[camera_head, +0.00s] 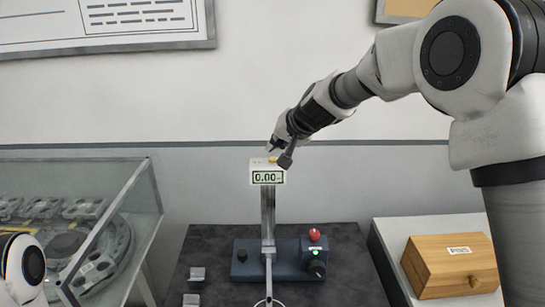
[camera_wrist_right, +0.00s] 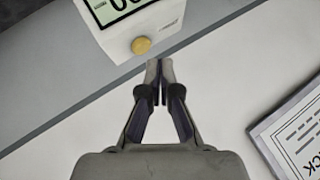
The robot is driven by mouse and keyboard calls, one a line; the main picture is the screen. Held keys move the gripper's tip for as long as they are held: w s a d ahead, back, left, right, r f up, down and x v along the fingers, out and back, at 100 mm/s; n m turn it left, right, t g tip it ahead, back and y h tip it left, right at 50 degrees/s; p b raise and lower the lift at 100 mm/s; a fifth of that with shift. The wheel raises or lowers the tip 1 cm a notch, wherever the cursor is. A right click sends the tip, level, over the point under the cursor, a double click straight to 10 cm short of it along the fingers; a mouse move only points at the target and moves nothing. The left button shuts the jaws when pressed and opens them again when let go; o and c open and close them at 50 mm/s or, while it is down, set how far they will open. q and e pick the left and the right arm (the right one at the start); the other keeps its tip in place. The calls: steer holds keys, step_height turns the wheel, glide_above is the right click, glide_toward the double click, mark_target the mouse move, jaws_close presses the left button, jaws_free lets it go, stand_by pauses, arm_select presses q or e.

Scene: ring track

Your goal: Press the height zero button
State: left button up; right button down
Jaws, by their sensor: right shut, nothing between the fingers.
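The height gauge head (camera_head: 268,172) is a white box on top of a metal column, with a display reading 0.00. A yellow round button (camera_head: 273,158) is on top of it. In the right wrist view the yellow button (camera_wrist_right: 141,46) shows on the white box (camera_wrist_right: 160,27), just left of and beyond my fingertips. My right gripper (camera_head: 279,147) is above the box, close to the button; it also shows in the right wrist view (camera_wrist_right: 160,68) with its fingers shut and empty. In that view a small gap shows between fingertips and button. My left gripper is not in view.
A glass case (camera_head: 140,215) stands left. A wooden box (camera_head: 450,262) sits on a white stand at right.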

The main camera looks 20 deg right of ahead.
mark_target(275, 159)
step_height(275, 159, up, 5)
steer(key=p, duration=0.4)
steer(key=shift+r, duration=0.1)
stand_by(0.3)
steer(key=shift+f, duration=0.2)
